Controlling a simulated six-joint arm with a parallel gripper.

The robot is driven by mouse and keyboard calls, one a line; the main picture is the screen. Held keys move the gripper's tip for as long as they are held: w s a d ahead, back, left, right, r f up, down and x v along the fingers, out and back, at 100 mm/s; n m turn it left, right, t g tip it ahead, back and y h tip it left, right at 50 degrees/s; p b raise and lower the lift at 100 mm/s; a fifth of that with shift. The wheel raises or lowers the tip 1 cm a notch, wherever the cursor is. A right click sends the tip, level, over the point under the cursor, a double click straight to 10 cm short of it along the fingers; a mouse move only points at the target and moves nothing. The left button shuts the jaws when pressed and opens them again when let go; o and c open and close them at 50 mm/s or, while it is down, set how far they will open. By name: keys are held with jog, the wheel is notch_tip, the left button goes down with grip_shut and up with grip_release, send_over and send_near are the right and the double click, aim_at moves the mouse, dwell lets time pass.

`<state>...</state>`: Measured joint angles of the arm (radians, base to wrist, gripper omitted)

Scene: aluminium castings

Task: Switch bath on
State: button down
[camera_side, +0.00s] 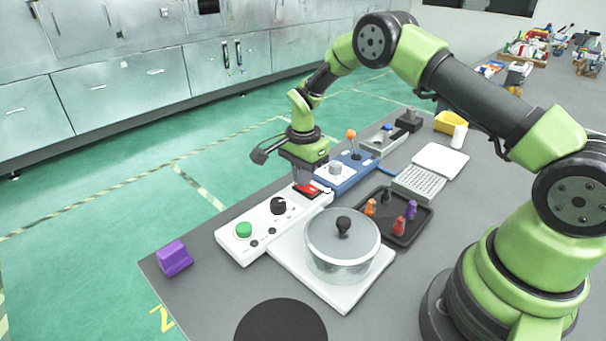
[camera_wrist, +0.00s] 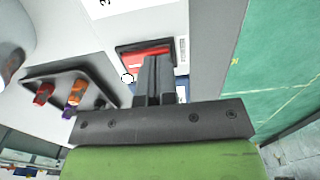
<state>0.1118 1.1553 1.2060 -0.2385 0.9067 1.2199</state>
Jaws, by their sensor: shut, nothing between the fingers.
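The bath is a clear pot with a lid and black knob (camera_side: 341,240), standing on a white base (camera_side: 290,262). Its white control panel (camera_side: 262,232) carries a green button (camera_side: 243,230), a black dial (camera_side: 278,206) and a red rocker switch (camera_side: 311,190) in a dark frame. My gripper (camera_side: 303,182) points down at the red switch and is shut and empty. In the wrist view, the closed fingertips (camera_wrist: 155,60) overlap the red switch (camera_wrist: 137,62) and hide part of it. I cannot tell whether they touch it.
Behind the switch is a blue box (camera_side: 350,172) with an orange-topped lever. A dark tray (camera_side: 405,238) with several coloured pegs lies right of the pot. A purple block (camera_side: 174,258) sits at the table's left corner. A white rack (camera_side: 418,183) stands further back.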

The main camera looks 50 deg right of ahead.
jog(key=shift+f, duration=0.2)
dwell(0.4)
jog(key=shift+s, duration=0.1)
jog(key=shift+s+r, duration=0.3)
jog(key=shift+s, duration=0.3)
notch_tip(320, 180, up, 14)
jog(key=w, duration=0.2)
dwell(0.3)
